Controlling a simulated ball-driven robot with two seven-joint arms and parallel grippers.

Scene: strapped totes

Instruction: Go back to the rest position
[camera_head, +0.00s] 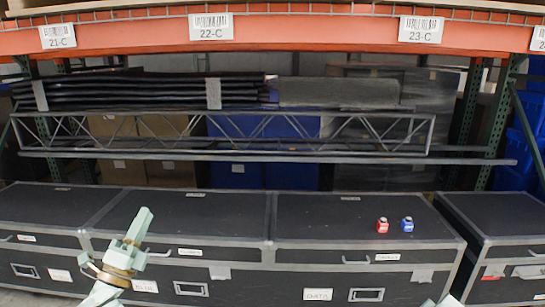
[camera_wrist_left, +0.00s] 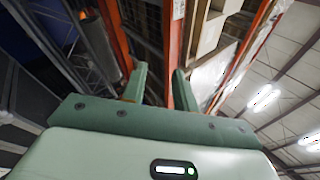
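My left gripper (camera_head: 141,222) is raised in front of the black cases at the left of the head view, fingers pointing up. In the left wrist view its two green fingers (camera_wrist_left: 159,82) stand apart with nothing between them. A pale green part of my right arm (camera_head: 441,301) just shows at the bottom edge; whether its fingers are open is hidden. A small red object (camera_head: 382,226) and a small blue object (camera_head: 407,224) stand side by side on a black case lid, well right of my left gripper.
Black cases with metal edges (camera_head: 345,219) line the front; their lids are mostly bare. Behind lie a metal truss (camera_head: 230,153), black rolls (camera_head: 150,92) and blue bins (camera_head: 290,176). An orange rack beam (camera_head: 310,30) with labels runs across the top.

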